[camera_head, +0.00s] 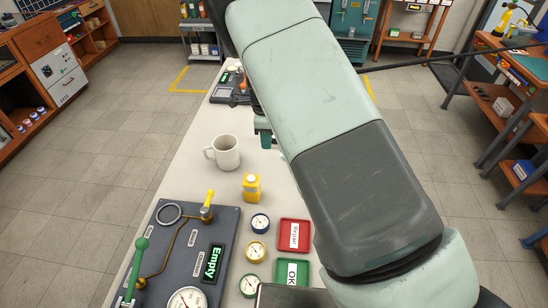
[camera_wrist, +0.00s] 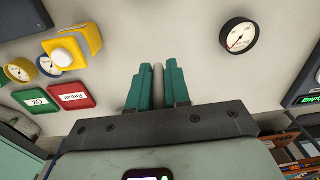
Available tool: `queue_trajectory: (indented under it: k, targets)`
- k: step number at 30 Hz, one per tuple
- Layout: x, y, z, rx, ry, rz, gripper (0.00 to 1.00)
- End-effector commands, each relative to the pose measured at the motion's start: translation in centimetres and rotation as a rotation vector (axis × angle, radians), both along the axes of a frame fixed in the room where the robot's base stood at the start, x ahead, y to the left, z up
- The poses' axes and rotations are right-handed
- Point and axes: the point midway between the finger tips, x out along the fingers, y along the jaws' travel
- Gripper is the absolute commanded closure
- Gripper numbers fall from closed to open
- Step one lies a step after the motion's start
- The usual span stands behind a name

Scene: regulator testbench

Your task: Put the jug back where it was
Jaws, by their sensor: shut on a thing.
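A white mug (camera_head: 226,153) stands upright on the pale bench in the head view, its handle to the left. It is the only jug-like vessel I can see, and I do not see it in the wrist view. My gripper (camera_head: 265,140) is just right of the mug and apart from it in the head view, partly hidden by my arm. In the wrist view my gripper (camera_wrist: 158,68) has its teal fingers close together on a narrow pale grey thing (camera_wrist: 158,82). I cannot tell what that thing is.
A yellow block (camera_head: 252,187) stands nearer than the mug. Small gauges (camera_head: 256,251), a red Repair tray (camera_head: 294,235), a green OK tray (camera_head: 291,272) and a dark panel (camera_head: 228,225) fill the near end. Another gauge (camera_wrist: 238,36) lies on the bench.

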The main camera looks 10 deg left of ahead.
Motion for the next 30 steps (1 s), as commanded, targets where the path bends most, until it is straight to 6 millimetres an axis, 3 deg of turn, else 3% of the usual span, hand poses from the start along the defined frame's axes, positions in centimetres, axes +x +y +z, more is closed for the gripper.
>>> queue_trajectory:
  k: [3, 8, 15, 27, 28, 30]
  targets:
    - [0.0, 0.0, -1.8, 0.000, 0.001, 0.002, 1.00]
    - [0.0, 0.0, -2.8, 0.001, -0.001, 0.003, 1.00]
    - [0.0, 0.0, -5.8, 0.001, 0.000, 0.003, 1.00]
    - [0.0, 0.0, -6.4, 0.001, -0.001, 0.004, 1.00]
    - [0.0, 0.0, -6.4, 0.001, 0.000, 0.004, 0.80]
    - [0.0, 0.0, -6.4, 0.001, -0.001, 0.003, 0.69]
